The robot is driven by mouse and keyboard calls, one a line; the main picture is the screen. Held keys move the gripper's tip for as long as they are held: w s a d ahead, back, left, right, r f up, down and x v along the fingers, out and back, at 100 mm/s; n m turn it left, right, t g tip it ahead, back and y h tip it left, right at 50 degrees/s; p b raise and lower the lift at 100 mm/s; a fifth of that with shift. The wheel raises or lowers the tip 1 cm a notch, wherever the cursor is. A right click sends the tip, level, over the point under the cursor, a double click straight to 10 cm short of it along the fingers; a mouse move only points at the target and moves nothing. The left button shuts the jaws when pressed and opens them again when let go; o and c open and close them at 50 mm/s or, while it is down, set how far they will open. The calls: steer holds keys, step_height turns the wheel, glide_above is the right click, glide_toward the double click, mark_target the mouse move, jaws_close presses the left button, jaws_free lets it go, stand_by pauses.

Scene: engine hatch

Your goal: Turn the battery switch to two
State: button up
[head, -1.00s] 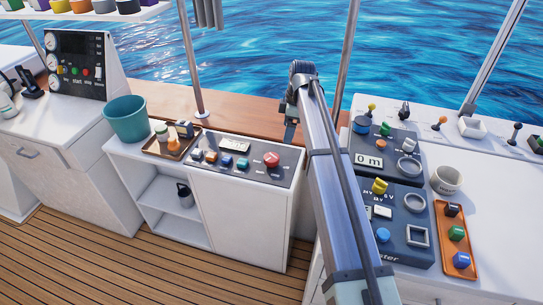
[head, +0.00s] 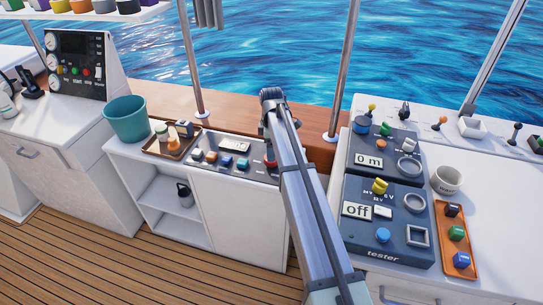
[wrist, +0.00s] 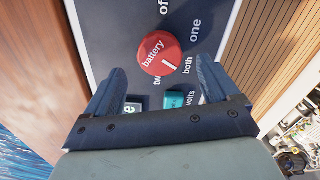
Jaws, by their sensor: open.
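The battery switch is a red round knob (wrist: 160,54) on a dark panel, shown in the wrist view with "battery" and a short white line on it. The line points toward the lower right, roughly at the "both" label. "Off", "one", "both" and a partly hidden "tw…" label stand around it. My gripper (wrist: 160,85) is open and empty, its two fingers apart on either side below the knob, not visibly touching it. In the head view the red knob (head: 269,160) is partly covered by my arm, and the fingers are hidden.
The dark switch panel (head: 213,165) also holds several small coloured buttons and a display. A tray (head: 155,146) with small items and a teal bucket (head: 126,120) stand to its left. A tester box (head: 385,250) reading "off" is to the right.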

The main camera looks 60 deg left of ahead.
steer(key=shift+f, duration=2.3)
steer(key=c, duration=1.1)
